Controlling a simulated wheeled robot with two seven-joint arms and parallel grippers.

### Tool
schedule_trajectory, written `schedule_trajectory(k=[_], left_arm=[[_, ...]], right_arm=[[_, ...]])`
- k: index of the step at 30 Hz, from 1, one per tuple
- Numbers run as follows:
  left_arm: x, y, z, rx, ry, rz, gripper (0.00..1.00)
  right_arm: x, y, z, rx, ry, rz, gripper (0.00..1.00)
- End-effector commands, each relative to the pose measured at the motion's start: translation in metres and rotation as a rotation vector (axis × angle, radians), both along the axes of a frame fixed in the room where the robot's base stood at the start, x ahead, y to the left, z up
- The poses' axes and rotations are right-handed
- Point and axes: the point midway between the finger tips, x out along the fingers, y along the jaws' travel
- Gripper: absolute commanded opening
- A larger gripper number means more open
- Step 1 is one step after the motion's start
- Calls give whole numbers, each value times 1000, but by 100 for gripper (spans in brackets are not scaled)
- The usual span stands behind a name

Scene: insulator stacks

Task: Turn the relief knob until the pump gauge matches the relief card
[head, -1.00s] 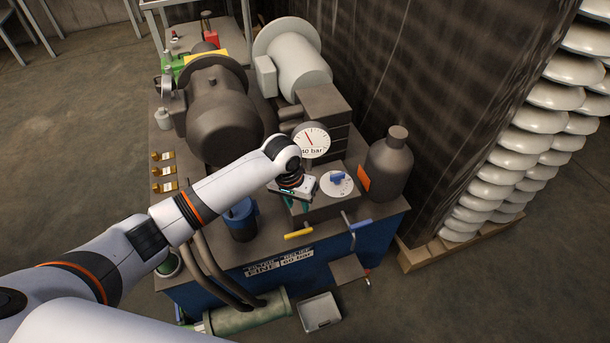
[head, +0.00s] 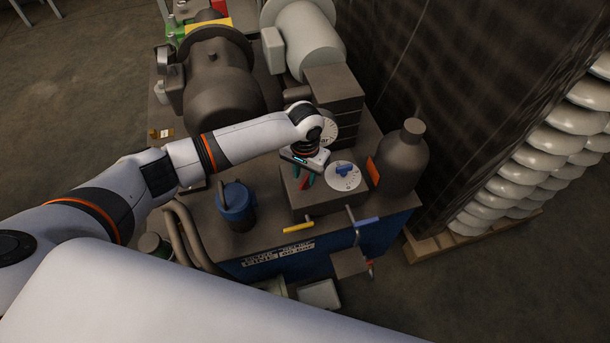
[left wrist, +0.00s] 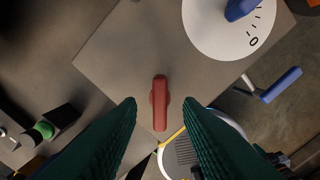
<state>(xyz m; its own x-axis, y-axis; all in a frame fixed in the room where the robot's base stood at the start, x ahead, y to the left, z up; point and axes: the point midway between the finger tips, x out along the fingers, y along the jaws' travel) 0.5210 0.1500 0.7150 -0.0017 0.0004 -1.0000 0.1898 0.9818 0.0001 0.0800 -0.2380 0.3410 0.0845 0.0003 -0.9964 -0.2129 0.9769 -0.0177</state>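A red knob (left wrist: 160,102) stands on the grey block, between and ahead of my left fingertips in the left wrist view. My left gripper (head: 303,180) points down over that block, open, with teal fingers; I cannot tell whether they touch the knob. A blue knob (head: 345,170) sits on a white marked dial (head: 341,183) to the right; I cannot tell which knob is the relief one. The pump gauge (head: 331,128) is partly hidden by my left wrist and its needle is not readable. My right gripper is out of view.
A yellow-handled lever (head: 298,228) and a blue-handled lever (head: 367,222) stick out in front of the block. A dark bottle (head: 402,155) with an orange card (head: 373,169) stands right, and a blue-capped canister (head: 236,203) left. White insulator stacks (head: 520,160) stand farther right.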

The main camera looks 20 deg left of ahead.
Motion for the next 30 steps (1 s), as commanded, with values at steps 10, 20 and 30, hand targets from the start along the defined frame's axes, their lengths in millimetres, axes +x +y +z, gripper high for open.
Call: schedule_trajectory(k=[10,20,30], left_arm=[[0,0,-15,0,-2,-1,33],[0,0,-15,0,-1,-1,0],[0,0,-14,0,0,-26,0]], right_arm=[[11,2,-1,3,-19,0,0],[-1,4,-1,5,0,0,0],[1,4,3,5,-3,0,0]])
